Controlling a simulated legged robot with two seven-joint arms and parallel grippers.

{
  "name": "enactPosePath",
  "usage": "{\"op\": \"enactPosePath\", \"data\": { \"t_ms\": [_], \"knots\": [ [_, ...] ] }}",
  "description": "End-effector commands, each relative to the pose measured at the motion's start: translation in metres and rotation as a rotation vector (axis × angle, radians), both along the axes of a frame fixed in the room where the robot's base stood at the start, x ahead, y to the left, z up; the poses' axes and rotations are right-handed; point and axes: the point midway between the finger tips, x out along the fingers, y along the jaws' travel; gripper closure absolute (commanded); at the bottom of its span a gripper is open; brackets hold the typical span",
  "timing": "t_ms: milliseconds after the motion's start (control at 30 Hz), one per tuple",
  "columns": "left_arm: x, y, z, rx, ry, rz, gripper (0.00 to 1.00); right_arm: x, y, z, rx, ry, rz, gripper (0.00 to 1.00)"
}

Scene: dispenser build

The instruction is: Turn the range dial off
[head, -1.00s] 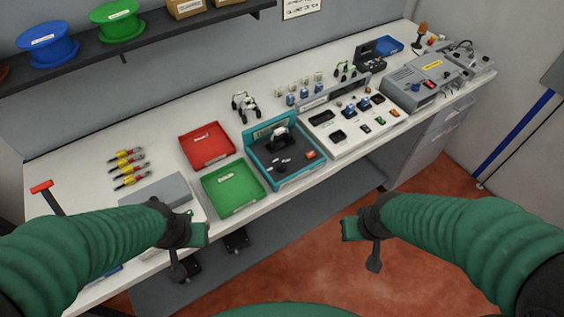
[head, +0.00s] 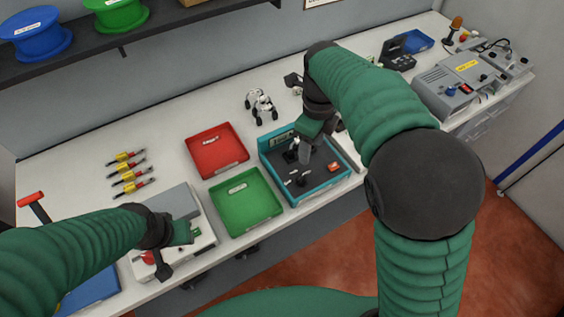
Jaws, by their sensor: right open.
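I cannot tell for sure which part is the range dial. The teal-rimmed box (head: 345,178) in the middle of the bench holds small dark parts and a red-orange piece (head: 334,167). My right gripper (head: 308,130) is open above the back of this box and hides part of it; contact is unclear. A grey unit (head: 437,82) at the right back has a blue knob (head: 449,92) and a red switch (head: 466,89). My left gripper (head: 178,238) is over a white unit (head: 205,241) with a red knob (head: 148,257); its jaw opening is unclear.
A red tray (head: 216,150) and a green tray (head: 246,203) lie left of the teal-rimmed box. Several yellow-and-red handled tools (head: 130,176) lie further left. A shelf (head: 170,33) overhangs the bench back. My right arm hides the white panel area.

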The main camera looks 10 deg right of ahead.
Motion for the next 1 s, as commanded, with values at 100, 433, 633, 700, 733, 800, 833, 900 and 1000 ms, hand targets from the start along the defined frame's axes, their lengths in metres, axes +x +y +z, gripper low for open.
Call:
{"op": "enactPosePath", "data": {
  "t_ms": [100, 433, 633, 700, 733, 800, 833, 900, 1000],
  "knots": [
    [0.0, 0.0, -0.004, 0.0, 0.0, 0.0, 0.64, 0.006, 0.008, 0.008, -0.008, 0.01, -0.171, 0.47],
    [0.0, 0.0, -0.005, 0.0, 0.0, -0.001, 0.64, 0.008, 0.009, -0.04, -0.009, 0.021, -0.214, 0.47],
    [0.0, 0.0, -0.007, 0.0, 0.0, -0.001, 0.64, 0.008, 0.009, -0.094, -0.01, 0.02, -0.213, 0.47],
    [0.0, 0.0, -0.008, 0.0, 0.0, -0.001, 0.64, 0.007, 0.009, -0.112, -0.01, 0.02, -0.213, 0.47],
    [0.0, 0.0, -0.008, 0.0, 0.0, -0.001, 0.64, 0.007, 0.009, -0.119, -0.01, 0.019, -0.213, 0.47],
    [0.0, 0.0, -0.008, 0.0, 0.0, 0.0, 0.64, 0.007, 0.009, -0.134, -0.01, 0.019, -0.213, 0.47],
    [0.0, 0.0, -0.008, 0.0, 0.0, 0.0, 0.64, 0.006, 0.009, -0.139, -0.01, 0.019, -0.212, 0.47],
    [0.0, 0.0, -0.008, 0.0, 0.0, 0.0, 0.64, 0.007, 0.009, -0.149, -0.009, 0.017, -0.211, 0.47],
    [0.0, 0.0, -0.009, 0.0, 0.0, 0.0, 0.64, 0.007, 0.009, -0.157, -0.007, 0.016, -0.212, 0.47]
  ]
}}
